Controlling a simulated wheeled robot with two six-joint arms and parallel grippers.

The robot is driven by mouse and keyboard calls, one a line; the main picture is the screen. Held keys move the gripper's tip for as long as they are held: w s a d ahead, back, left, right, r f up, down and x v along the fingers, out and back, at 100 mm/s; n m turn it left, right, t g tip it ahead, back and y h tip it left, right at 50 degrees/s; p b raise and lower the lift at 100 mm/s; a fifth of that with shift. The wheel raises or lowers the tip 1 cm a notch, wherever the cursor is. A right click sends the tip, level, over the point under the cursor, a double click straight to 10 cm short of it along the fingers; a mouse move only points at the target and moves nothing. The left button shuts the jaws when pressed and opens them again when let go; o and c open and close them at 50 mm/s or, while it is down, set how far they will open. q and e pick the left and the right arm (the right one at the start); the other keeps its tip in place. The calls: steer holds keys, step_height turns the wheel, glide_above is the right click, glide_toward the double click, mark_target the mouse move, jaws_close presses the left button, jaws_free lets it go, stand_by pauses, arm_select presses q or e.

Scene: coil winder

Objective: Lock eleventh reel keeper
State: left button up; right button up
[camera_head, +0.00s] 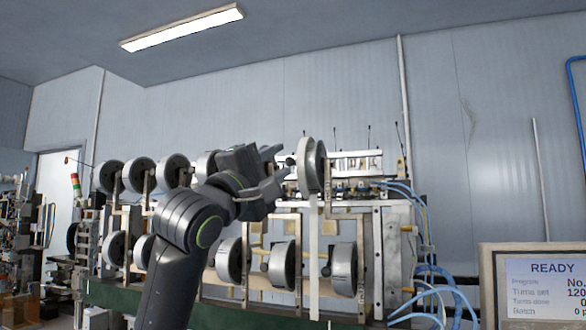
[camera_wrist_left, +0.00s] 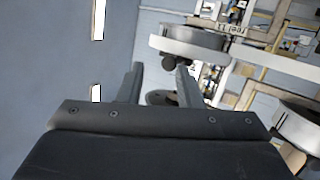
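A grey reel (camera_head: 312,165) with a pale strip hanging from it sits at the right end of the winder's upper row. A small dark keeper knob (camera_head: 290,160) shows at its left face. My left gripper (camera_head: 277,166) is just left of this reel, fingers pointing toward it, open and empty. In the left wrist view, the reel (camera_wrist_left: 190,45) lies beyond the fingertips, with the dark knob (camera_wrist_left: 176,62) close to the right finger of my gripper (camera_wrist_left: 160,70). I cannot tell if they touch. My right gripper is not in view.
Other upper reels (camera_head: 139,174) stand left of my arm. Lower reels (camera_head: 285,264) hang below the gripper on the winder frame (camera_head: 395,262). Blue hoses (camera_head: 440,280) run at right. A display (camera_head: 545,286) reading READY stands front right.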

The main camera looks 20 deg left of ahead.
arm_select(q)
steer(key=s+b, duration=0.1)
steer(key=s, duration=0.1)
steer(key=s+a+b, duration=0.1)
steer(key=s+b, duration=0.1)
steer(key=s, duration=0.1)
steer(key=shift+s+a, duration=0.15)
steer(key=shift+s, duration=0.05)
stand_by(0.5)
